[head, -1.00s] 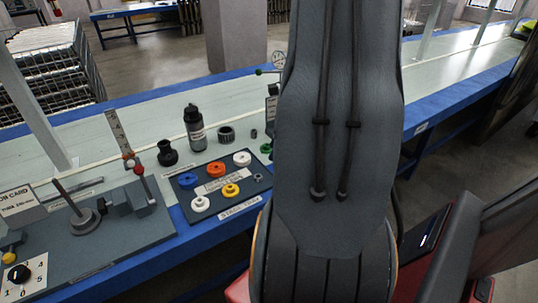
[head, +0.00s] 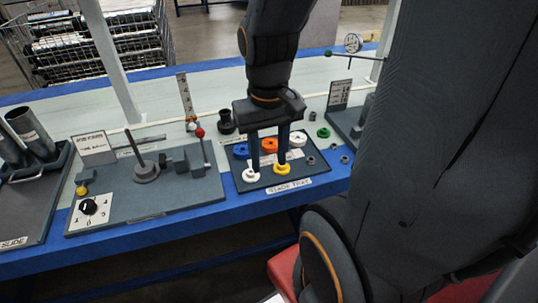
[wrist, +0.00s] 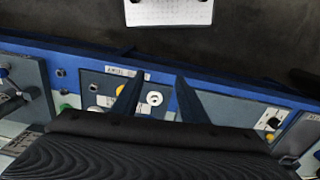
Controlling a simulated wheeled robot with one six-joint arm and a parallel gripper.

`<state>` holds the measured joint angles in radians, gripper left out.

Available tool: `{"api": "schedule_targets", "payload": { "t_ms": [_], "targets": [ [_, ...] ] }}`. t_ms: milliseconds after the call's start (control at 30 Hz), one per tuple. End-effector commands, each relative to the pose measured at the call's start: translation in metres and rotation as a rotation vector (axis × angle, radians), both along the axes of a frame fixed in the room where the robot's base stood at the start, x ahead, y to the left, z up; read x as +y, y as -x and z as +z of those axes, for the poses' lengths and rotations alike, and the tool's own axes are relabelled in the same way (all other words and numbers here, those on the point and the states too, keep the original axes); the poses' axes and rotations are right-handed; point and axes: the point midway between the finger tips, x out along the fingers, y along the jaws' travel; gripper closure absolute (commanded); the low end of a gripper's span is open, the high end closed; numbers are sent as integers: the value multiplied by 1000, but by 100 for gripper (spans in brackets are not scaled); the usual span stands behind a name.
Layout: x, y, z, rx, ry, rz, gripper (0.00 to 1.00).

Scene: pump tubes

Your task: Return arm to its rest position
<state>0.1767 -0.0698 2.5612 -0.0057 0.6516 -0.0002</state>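My gripper (head: 270,165) hangs fingers-down in front of or above the stage tray (head: 312,172). In the wrist view (wrist: 159,77) its two dark fingers are spread apart with nothing held between them. My arm comes down from the top of the head view, and a large link fills the right side. The tray carries a blue ring (head: 241,150), an orange ring (head: 269,145), a white ring (head: 297,140), a nearer white ring (head: 251,175) and a yellow ring (head: 282,169). The fingers partly cover the tray. I cannot tell their exact height above it.
Left of the tray is a grey fixture board (head: 190,190) with a post (head: 146,171) and a red-knobbed lever (head: 200,133). A slide rack (head: 40,175) stands farther left. Floor lies before the blue-edged bench.

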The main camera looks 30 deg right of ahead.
Motion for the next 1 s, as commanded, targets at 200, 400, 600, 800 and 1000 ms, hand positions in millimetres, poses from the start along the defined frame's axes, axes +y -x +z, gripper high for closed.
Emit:
{"api": "schedule_targets", "payload": {
  "t_ms": [200,400,600,800,1000],
  "targets": [
    [0,0,0,0,0,1,60],
    [17,1,14,2,-3,53,60],
    [48,2,31,-1,-7,142,60],
    [55,2,32,-2,-8,163,60],
    [55,2,32,-2,-8,163,60]
  ]
}}
